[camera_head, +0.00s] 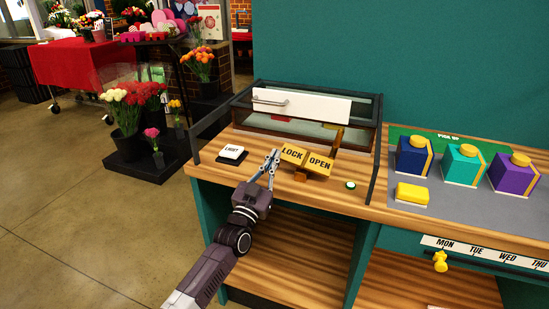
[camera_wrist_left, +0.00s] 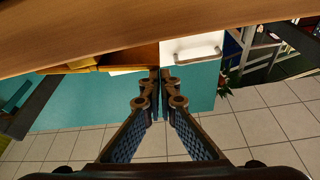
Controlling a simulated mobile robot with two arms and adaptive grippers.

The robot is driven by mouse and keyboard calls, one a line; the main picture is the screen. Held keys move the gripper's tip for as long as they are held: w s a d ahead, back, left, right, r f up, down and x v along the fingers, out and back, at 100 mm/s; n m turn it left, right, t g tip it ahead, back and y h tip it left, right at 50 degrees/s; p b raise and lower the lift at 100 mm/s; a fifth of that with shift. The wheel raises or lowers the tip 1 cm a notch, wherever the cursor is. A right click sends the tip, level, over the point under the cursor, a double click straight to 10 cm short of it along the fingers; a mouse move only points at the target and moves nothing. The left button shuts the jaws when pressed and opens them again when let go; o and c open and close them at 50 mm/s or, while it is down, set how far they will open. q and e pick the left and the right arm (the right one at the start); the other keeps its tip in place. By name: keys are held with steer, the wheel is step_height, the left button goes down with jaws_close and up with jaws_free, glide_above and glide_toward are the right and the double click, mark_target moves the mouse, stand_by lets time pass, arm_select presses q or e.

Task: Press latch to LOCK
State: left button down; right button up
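The latch is a pair of yellow plates on the wooden counter: the LOCK plate (camera_head: 292,154) on the left and the OPEN plate (camera_head: 320,164) on the right. The LOCK plate looks slightly higher. My left gripper (camera_head: 272,157) is just left of the LOCK plate, with its fingertips close to that plate's left edge; I cannot tell whether they touch. In the left wrist view its fingers (camera_wrist_left: 160,75) come together at the tips with nothing seen between them. My right gripper is not in view.
A glass case with a white handled front (camera_head: 325,106) stands behind the latch. A LIGHT switch (camera_head: 232,154) is to the left, a small green button (camera_head: 350,185) to the right. Farther right are colored boxes (camera_head: 462,164) and a yellow block (camera_head: 411,193) on a grey mat.

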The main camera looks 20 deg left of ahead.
arm_select(q)
steer(key=shift+a+f+n+y+b, duration=0.15)
steer(key=shift+f+n+y, duration=0.25)
steer(key=shift+n, duration=0.4)
steer(key=shift+f+n+y+b, duration=0.2)
steer(key=shift+f+n+y, duration=0.25)
steer(key=shift+n, duration=0.35)
steer(key=shift+a+f+n+y+b, duration=0.1)
steer(key=shift+f+n+y+b, duration=0.15)
steer(key=shift+f+n, duration=0.4)
steer(key=shift+f+n+y, duration=0.2)
steer(key=shift+n+y, duration=0.1)
steer(key=shift+n, duration=0.4)
steer(key=shift+f+n+y, duration=0.2)
steer(key=shift+n+y, duration=0.1)
steer(key=shift+n, duration=0.35)
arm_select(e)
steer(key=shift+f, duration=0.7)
arm_select(q)
steer(key=shift+f, duration=0.15)
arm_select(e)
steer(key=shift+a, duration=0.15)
